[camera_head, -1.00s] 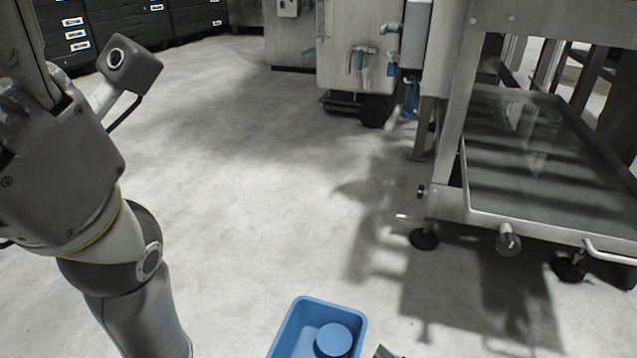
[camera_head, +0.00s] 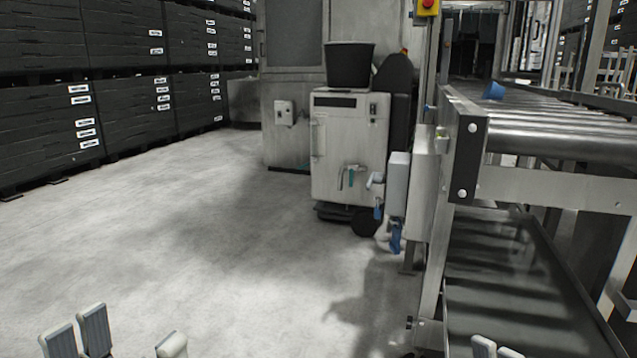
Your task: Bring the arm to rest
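My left gripper (camera_head: 125,340) shows at the bottom left edge as three grey fingertips. Two stand side by side, and a third stands apart to their right with a clear gap. It is open and nothing shows between the fingers. My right gripper (camera_head: 496,350) shows only as two pale fingertips at the bottom right, in front of the conveyor's lower tray. The rest of it is cut off, so its opening cannot be told. Both arms are otherwise out of view.
A roller conveyor (camera_head: 560,125) fills the right, with a small blue object (camera_head: 494,90) on it and a lower tray (camera_head: 510,300). A metal cabinet (camera_head: 345,140) carries a black bin (camera_head: 349,66). Black crates (camera_head: 130,110) stand stacked at left. The middle floor is clear.

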